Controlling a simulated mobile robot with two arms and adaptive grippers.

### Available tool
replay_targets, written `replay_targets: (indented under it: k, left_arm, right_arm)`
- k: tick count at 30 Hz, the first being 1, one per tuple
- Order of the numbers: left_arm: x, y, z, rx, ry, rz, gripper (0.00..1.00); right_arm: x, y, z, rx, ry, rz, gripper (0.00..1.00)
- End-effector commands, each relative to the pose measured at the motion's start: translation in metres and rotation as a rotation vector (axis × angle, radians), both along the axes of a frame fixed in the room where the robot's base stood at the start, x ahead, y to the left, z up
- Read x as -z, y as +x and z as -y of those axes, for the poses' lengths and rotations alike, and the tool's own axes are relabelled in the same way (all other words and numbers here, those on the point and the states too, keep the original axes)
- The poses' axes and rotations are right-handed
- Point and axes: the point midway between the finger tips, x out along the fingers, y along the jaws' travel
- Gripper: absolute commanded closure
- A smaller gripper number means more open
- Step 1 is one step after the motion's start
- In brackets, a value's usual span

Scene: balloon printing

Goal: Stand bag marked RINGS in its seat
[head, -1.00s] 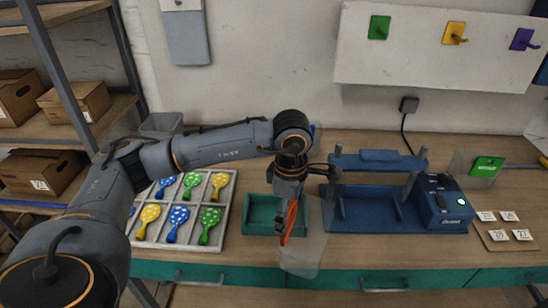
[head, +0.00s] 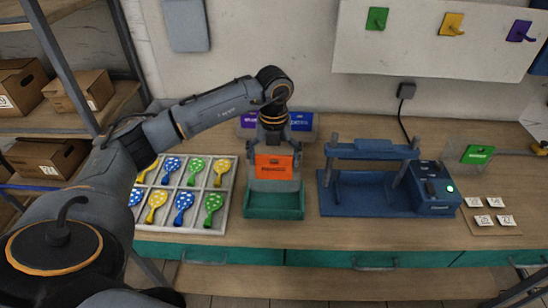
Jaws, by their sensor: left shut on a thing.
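My left gripper (head: 274,146) is shut on the top of a clear bag with an orange header card (head: 274,167). The card faces me; its lettering is too small to read for certain. The bag hangs upright, its pale clear lower part (head: 273,186) over or just inside the teal tray (head: 273,207). I cannot tell whether it touches the tray floor. Behind the gripper stand a bag with a purple card (head: 248,121) and one with a blue card (head: 301,121), both partly hidden by it. My right gripper is not in view.
A white compartment tray (head: 229,205) of patterned balloons lies left of the teal tray. A blue press (head: 372,192) with a lit control box stands to the right. Further right are a green-carded bag (head: 477,154) and several number tags (head: 485,219).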

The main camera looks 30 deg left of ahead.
Motion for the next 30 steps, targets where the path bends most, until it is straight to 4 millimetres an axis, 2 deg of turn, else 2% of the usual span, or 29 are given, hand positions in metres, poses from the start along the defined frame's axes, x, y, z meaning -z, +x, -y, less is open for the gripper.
replay_targets:
  k: [9,30]
  left_arm:
    - [0.024,0.0,0.0,0.003,0.001,-0.001,0.24]
    - [0.087,-0.001,0.0,0.005,0.0,-0.001,0.24]
  right_arm:
    - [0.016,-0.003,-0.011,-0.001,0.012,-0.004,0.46]
    - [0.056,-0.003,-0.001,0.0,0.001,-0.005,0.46]
